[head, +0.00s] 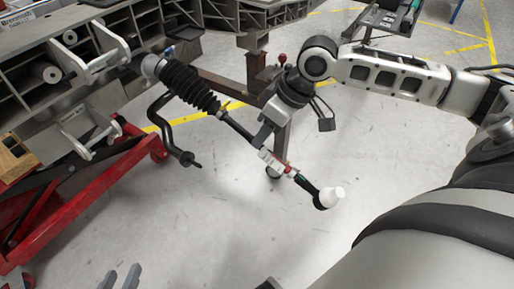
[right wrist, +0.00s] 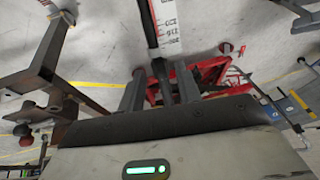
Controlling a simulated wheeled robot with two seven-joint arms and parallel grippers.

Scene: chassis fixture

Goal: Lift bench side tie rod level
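The tie rod runs from a black ribbed boot (head: 188,86) at the chassis fixture down to the right, tilted, to a white-capped end (head: 329,198). A white and red labelled sleeve (head: 274,161) sits along it. My right gripper (head: 270,142) is at the rod just above this sleeve. In the right wrist view, the rod (right wrist: 160,72) runs between the two dark fingers of my right gripper (right wrist: 160,92), with gaps seen on both sides. The scale label (right wrist: 169,30) lies beyond. My left gripper (head: 119,278) is at the bottom edge, fingers apart and empty, away from the rod.
The grey chassis fixture (head: 110,22) fills the upper left. A red lift (head: 80,195) stands below it. A black curved bar (head: 165,125) hangs beside the boot. A brown steel stand (head: 225,85) is behind the rod. The floor (head: 220,230) below is clear.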

